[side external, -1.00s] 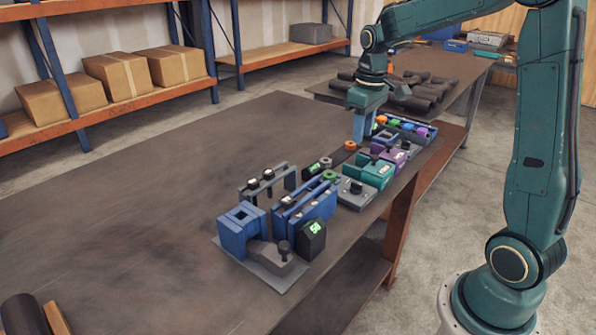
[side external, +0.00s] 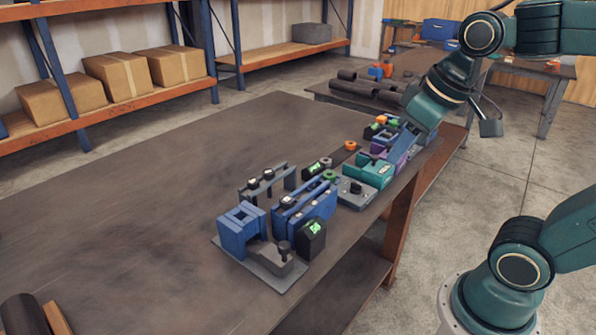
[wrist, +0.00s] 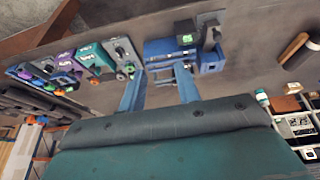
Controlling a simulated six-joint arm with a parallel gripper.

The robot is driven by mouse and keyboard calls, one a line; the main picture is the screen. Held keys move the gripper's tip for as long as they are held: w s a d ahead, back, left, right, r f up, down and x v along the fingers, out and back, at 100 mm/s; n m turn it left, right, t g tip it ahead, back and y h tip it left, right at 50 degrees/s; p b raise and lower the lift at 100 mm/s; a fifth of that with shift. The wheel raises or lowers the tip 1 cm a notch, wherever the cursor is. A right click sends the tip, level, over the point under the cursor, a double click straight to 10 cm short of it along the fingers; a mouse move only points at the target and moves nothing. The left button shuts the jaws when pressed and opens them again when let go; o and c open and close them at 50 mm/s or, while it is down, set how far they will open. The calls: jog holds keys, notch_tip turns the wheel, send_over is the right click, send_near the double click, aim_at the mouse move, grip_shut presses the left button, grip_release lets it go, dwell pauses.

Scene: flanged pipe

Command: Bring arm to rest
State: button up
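My gripper (side external: 402,140) hangs tilted from my wrist, above the far right part of the workbench (side external: 150,200). Its blue fingers point down and left toward the purple fixture (side external: 404,154) and the teal fixture (side external: 369,172). In the wrist view my gripper (wrist: 162,80) shows two blue fingers spread apart with nothing held between them. The blue fixtures (wrist: 170,48) show beyond the fingertips. In the side view the fingertips overlap the fixtures, and I cannot tell how much clearance there is.
A blue clamp (side external: 236,232) on a grey plate, a tall blue fixture (side external: 303,207) and a black block with a green display (side external: 312,238) stand near the bench edge. Dark pipes (side external: 365,86) lie on the back table. The bench's left side is mostly clear.

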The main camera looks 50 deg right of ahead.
jog(key=shift+t, duration=0.5)
jog(key=shift+s+a+f, duration=0.2)
jog(key=shift+s+a, duration=0.1)
jog(key=shift+s, duration=0.45)
jog(key=shift+s+a+f, duration=0.15)
jog(key=shift+s+a, duration=0.2)
jog(key=shift+s, duration=0.35)
jog(key=shift+s+a+f, duration=0.2)
jog(key=shift+s+a, duration=0.1)
jog(key=shift+s, duration=0.45)
